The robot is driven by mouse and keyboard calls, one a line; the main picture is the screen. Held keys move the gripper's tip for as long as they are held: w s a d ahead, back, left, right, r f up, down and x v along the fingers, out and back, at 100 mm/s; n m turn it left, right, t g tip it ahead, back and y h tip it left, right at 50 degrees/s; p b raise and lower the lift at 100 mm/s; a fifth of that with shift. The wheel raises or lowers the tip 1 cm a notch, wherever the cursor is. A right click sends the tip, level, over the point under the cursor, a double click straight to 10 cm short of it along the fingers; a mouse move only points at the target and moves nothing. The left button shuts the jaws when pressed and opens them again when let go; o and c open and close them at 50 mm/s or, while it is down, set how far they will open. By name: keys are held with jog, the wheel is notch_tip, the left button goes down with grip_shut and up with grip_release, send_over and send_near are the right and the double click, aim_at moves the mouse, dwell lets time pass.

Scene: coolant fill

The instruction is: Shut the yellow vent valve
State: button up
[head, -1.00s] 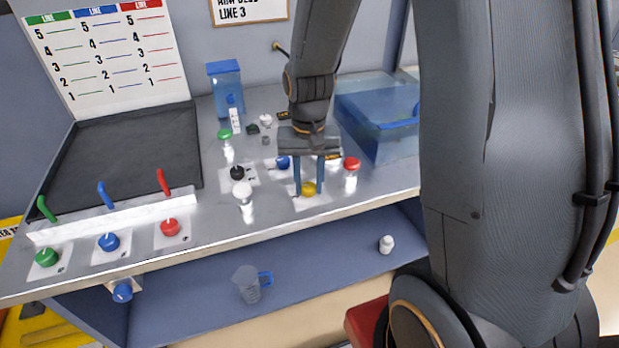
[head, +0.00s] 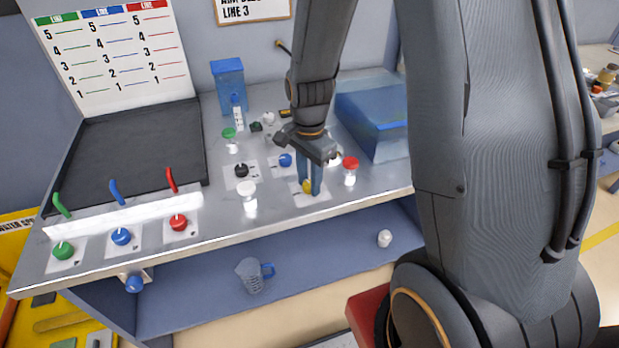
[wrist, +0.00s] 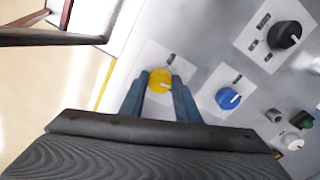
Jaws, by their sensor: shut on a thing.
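The yellow vent valve (head: 307,187) is a round knob on a white plate near the front edge of the bench. In the wrist view the yellow knob (wrist: 159,80) shows a pale pointer line on its top. My gripper (head: 310,186) points down over it, and its blue fingers are shut on the knob, one on each side. The gripper also shows in the wrist view (wrist: 160,84), with the fingertips at the knob's sides. In the head view the fingers hide part of the knob.
A blue knob (wrist: 228,98) and a black knob (wrist: 285,35) sit close by. A red-capped item (head: 350,164) stands just right of the gripper, and a white-capped one (head: 247,191) to the left. A blue bin (head: 375,125) stands behind. A shelf below holds a jug (head: 250,275).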

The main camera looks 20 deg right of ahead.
aim_at(309, 183)
jog(key=shift+w+r+m, duration=0.1)
jog(key=shift+w+m, duration=0.05)
jog(key=shift+m, duration=0.45)
jog(key=o, duration=1)
jog(key=shift+o, duration=0.2)
jog(key=shift+r, duration=0.1)
jog(key=shift+r+b, duration=0.6)
jog(key=shift+r, duration=3.15)
